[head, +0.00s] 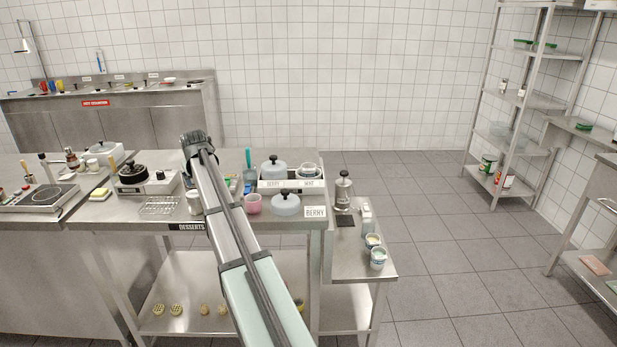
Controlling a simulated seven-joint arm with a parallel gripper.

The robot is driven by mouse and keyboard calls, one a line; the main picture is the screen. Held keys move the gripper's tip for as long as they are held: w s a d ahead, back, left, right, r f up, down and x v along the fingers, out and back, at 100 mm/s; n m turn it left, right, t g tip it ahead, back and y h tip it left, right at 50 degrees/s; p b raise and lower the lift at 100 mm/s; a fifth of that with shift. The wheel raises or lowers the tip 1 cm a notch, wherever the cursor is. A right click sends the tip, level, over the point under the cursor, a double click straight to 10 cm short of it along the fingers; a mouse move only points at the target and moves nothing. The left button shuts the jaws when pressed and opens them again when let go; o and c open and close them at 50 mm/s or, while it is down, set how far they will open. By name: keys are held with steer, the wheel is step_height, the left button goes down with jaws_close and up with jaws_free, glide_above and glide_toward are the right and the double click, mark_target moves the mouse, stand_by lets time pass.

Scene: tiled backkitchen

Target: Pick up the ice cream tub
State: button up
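No thing in view is clearly labelled as the ice cream tub. Two small round tubs with pale contents and bluish sides stand at the front of the low side table, one tub (373,240) just behind the other tub (378,258). I cannot tell whether either is the ice cream tub. My gripper (192,137) is at the far end of my outstretched arm, over the back of the desserts counter, well to the left of these tubs and touching neither. Its fingers are dark and small, so I cannot tell whether they are open. My arm hides part of the counter.
A metal dispenser (343,190) stands on the side table (345,268). The floor to the right is clear.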

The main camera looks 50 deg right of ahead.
steer(key=s+d+r+m+g+y, duration=0.1)
steer(key=s+d+r, duration=0.2)
steer(key=s+d, duration=0.6)
steer(key=s+d+r+m+g, duration=0.1)
steer(key=s+d+r, duration=0.25)
steer(key=d, duration=1.05)
steer(key=s+d+r+m+y, duration=0.1)
steer(key=s+d+r, duration=0.1)
steer(key=s+d, duration=0.75)
glide_toward(309, 164)
steer(key=a+f, duration=0.2)
steer(key=shift+s+a+f, duration=0.3)
steer(key=shift+h, duration=0.3)
steer(key=shift+d+x, duration=0.1)
steer(key=shift+x, duration=1.3)
steer(key=shift+d+x, duration=0.15)
steer(key=shift+x, duration=1.3)
steer(key=shift+r, duration=0.1)
steer(key=c, duration=1.4)
